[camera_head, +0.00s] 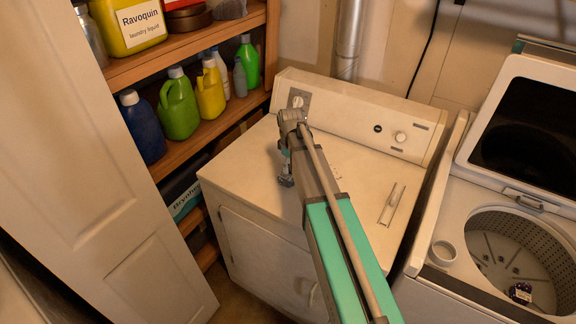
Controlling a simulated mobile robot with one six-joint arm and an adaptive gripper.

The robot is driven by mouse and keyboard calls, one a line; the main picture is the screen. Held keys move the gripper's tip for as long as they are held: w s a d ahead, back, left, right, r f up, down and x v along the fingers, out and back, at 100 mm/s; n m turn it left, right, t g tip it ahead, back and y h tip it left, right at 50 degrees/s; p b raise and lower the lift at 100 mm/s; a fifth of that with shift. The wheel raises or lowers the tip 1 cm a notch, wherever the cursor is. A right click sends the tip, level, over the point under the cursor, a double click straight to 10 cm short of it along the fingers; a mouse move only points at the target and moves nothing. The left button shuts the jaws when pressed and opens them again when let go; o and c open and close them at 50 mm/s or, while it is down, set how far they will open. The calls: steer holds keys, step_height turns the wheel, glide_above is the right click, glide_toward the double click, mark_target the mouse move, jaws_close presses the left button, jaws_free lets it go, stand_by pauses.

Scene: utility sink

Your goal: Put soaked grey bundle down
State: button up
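My arm reaches out over the white dryer top (238,165). My gripper (286,180) hangs at the arm's far end, over the left part of that top. It is small and partly hidden by the arm, so I cannot tell whether its fingers are open or shut. I cannot make out a soaked grey bundle in it for certain. A dark grey lump (230,9) sits on the upper wooden shelf at the left; I cannot tell whether it is the bundle.
An open top-loading washer (455,215) stands at the right, with a small dark item (520,292) in its drum. Wooden shelves (190,42) at the left hold several bottles. A white panelled door (85,150) is at the far left. The dryer top looks mostly clear.

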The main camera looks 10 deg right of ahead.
steer(key=shift+r, duration=0.15)
step_height(320, 180, up, 12)
steer(key=p, duration=1.2)
stand_by(0.7)
steer(key=s+a+m, duration=0.1)
steer(key=s+m, duration=0.8)
steer(key=s, duration=1.1)
steer(key=shift+a, duration=0.4)
